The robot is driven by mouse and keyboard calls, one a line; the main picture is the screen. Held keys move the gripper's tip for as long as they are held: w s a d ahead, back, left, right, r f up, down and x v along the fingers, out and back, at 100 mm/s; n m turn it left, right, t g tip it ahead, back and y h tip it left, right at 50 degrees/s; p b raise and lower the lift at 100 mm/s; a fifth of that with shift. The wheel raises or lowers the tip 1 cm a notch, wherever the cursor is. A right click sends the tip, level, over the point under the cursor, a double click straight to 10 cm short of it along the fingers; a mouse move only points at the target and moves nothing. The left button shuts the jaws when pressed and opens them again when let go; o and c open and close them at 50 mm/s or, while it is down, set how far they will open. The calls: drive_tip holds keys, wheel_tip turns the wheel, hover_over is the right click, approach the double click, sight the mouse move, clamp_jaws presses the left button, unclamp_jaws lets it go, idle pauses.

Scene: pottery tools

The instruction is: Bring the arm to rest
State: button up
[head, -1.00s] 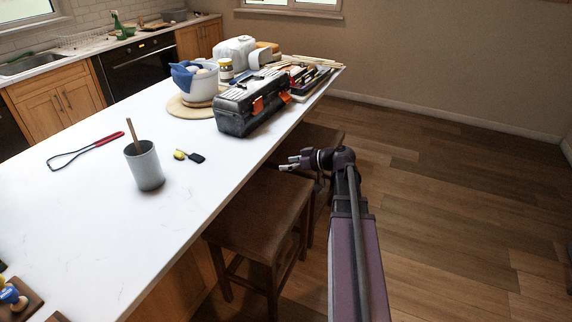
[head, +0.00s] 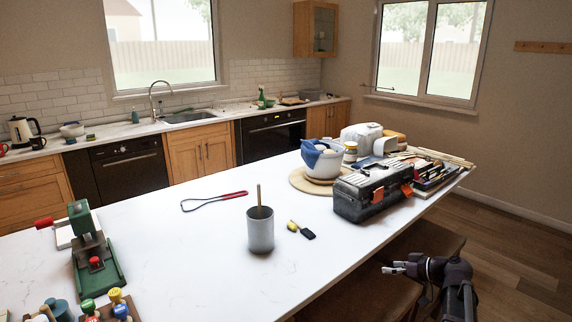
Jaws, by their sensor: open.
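My gripper (head: 393,268) is at the lower right of the head view, beside the table's right edge and over the stools. Its fingers point left and are apart, with nothing between them. My arm is folded at the lower right corner, clear of the things on the white table (head: 180,265). A grey cup (head: 260,232) with a wooden stick in it stands upright on the table. A red-handled loop tool (head: 214,201) and a small yellow and black tool (head: 301,230) lie near it.
A black toolbox (head: 372,191) stands near the table's right edge, with a white bowl (head: 323,163) holding a blue cloth behind it. A green device (head: 96,255) is at the left. Brown stools (head: 362,295) stand below the right edge. Floor at the right is free.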

drive_tip(key=s+a+f+m+g+h+p, duration=0.3)
drive_tip(key=s+a+m+g+h+p, duration=0.2)
drive_tip(key=s+a+h, duration=0.5)
drive_tip(key=shift+s+a+m+g+p, duration=0.4)
drive_tip(key=shift+s+a+g+p, duration=1.2)
drive_tip(key=shift+a, duration=2)
drive_tip(key=shift+s+b, duration=0.3)
